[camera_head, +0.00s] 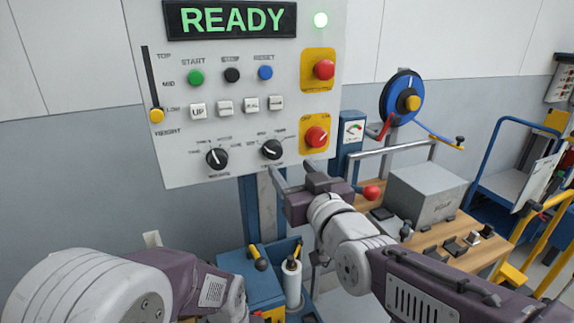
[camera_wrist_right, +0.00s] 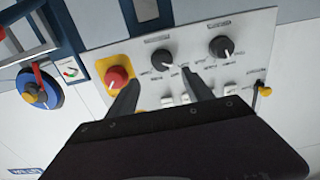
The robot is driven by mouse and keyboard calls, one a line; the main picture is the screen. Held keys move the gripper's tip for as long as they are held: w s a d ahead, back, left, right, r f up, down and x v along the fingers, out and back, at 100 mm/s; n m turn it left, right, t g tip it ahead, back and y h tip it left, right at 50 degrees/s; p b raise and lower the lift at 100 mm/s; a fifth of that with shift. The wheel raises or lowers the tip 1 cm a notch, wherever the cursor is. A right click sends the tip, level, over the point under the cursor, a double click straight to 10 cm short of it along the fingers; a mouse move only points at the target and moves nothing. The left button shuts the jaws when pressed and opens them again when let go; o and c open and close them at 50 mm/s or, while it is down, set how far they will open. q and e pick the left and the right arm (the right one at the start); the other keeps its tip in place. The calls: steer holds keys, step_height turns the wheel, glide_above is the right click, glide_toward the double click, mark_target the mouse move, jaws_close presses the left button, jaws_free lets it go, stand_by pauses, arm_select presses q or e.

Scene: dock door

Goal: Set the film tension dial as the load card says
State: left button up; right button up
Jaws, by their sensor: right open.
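A white control panel (camera_head: 240,110) has two black dials, a left dial (camera_head: 217,157) and a right dial (camera_head: 271,149). Their labels are too small to read, so I cannot tell which sets film tension. My right gripper (camera_head: 294,171) is open and empty, just below and right of the right dial. In the right wrist view, the right dial (camera_wrist_right: 163,59) lies just beyond the gap between the fingertips (camera_wrist_right: 160,80), and the left dial (camera_wrist_right: 221,46) is off to the right. I cannot make out a load card. My left gripper is out of frame.
A red knob on a yellow plate (camera_head: 317,137) sits right of the right dial, a red button (camera_head: 323,69) above it. The display (camera_head: 230,19) reads READY. A grey box (camera_head: 425,192) stands on the wooden bench. A blue cart (camera_head: 510,165) stands further right.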

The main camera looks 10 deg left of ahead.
mark_target(276, 153)
steer(key=p+x, duration=0.1)
steer(key=x, duration=0.8)
steer(key=shift+a+f, duration=0.1)
steer(key=shift+a, duration=0.1)
steer(key=shift+s, duration=0.1)
steer(key=shift+c, duration=0.3)
jaws_close()
